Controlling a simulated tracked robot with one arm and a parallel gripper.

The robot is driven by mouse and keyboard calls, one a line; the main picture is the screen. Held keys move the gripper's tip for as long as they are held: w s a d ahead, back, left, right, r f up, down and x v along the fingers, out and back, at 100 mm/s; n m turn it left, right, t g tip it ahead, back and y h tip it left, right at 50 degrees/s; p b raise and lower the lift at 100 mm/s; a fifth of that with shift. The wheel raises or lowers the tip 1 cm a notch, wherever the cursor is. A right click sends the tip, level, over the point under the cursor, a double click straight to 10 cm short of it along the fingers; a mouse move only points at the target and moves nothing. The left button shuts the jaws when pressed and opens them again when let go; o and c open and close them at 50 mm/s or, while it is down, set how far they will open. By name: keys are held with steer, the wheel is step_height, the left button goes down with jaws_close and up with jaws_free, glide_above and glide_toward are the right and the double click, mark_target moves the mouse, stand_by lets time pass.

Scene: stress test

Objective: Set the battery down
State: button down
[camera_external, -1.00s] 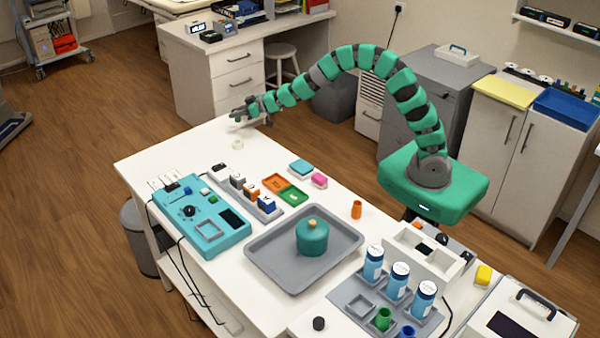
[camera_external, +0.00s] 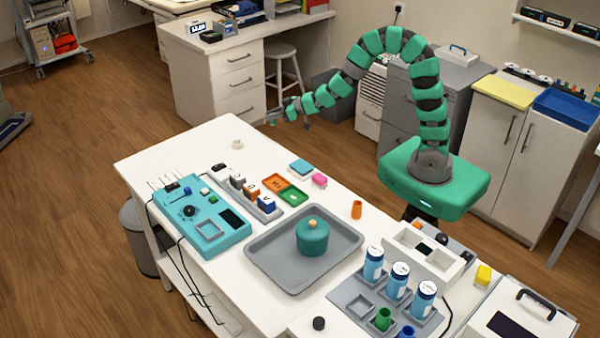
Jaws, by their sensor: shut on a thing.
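My gripper (camera_external: 274,118) is small in the picture, at the end of the green arm, just beyond the table's far right edge, above the floor in front of the stool. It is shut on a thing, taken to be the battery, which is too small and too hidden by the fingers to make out. The white table (camera_external: 190,145) stands to the left of and below the gripper. Its far end is mostly bare.
A small white ring (camera_external: 237,144) lies on the far part of the table. A turquoise device (camera_external: 205,222), a row of small blocks (camera_external: 250,193), orange (camera_external: 275,183) and green (camera_external: 292,195) trays and a grey tray (camera_external: 262,262) with a teal pot (camera_external: 312,237) stand nearer.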

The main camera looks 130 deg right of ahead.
steer(key=w+a+r+n+t+y+b, duration=0.3)
steer(key=w+a+b, duration=0.2)
steer(key=w+a, duration=0.3)
steer(key=f, duration=0.2)
steer(key=f+b, duration=0.1)
steer(key=f, duration=0.2)
steer(key=w+f+b, duration=0.1)
steer(key=f, duration=0.2)
steer(key=shift+d, duration=0.3)
steer(key=shift+r, duration=0.15)
steer(key=c, duration=1.2)
jaws_free()
steer(key=shift+c, duration=0.2)
